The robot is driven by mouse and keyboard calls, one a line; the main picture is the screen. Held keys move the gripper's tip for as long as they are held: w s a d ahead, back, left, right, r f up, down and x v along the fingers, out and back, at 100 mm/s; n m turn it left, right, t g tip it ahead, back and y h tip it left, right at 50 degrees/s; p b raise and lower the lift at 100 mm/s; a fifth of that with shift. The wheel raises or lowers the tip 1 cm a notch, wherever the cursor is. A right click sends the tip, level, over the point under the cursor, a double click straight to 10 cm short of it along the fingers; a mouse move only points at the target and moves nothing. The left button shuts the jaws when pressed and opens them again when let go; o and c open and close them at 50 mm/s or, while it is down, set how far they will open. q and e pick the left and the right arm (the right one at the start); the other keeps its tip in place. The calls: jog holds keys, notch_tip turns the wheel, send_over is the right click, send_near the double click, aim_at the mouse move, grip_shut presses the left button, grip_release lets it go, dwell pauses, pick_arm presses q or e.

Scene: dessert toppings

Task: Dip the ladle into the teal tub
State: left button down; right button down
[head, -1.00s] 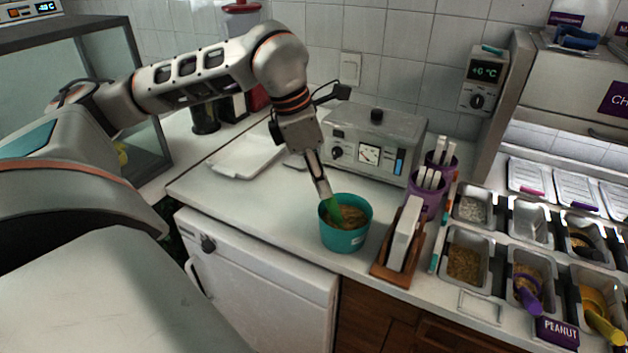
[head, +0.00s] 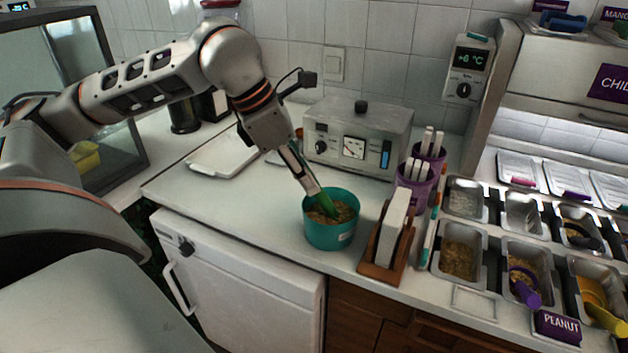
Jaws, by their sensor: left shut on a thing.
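The teal tub (head: 329,236) stands on the white counter and holds a brown, grainy topping. My left gripper (head: 311,186) reaches down over the tub from the upper left and is shut on the green ladle (head: 327,204). The ladle's green part slants down inside the tub's rim. Its lower end is at or in the topping; I cannot tell how deep. My right gripper is not in view.
A wooden holder (head: 386,270) with white cards stands just right of the tub. Purple cups (head: 414,187) and a grey metal appliance (head: 360,130) stand behind. Topping pans (head: 460,255) fill the right. The counter (head: 225,200) left of the tub is clear.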

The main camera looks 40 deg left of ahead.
pick_arm(q)
jog(key=shift+s+a+f+b, duration=0.2)
jog(key=shift+f+b, duration=0.25)
jog(key=shift+b, duration=0.2)
jog(key=shift+f+t+b, duration=0.1)
jog(key=shift+t+b, duration=0.2)
jog(key=shift+b, duration=0.05)
jog(key=shift+s+a+f+t+h+b, duration=0.65)
jog(key=shift+s+f+t+h+b, duration=0.25)
jog(key=shift+b, duration=1.35)
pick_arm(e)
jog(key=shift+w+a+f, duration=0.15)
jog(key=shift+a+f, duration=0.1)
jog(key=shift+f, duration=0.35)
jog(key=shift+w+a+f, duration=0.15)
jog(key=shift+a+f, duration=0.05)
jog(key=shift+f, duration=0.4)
pick_arm(q)
jog(key=shift+r, duration=0.1)
jog(key=shift+r, duration=0.25)
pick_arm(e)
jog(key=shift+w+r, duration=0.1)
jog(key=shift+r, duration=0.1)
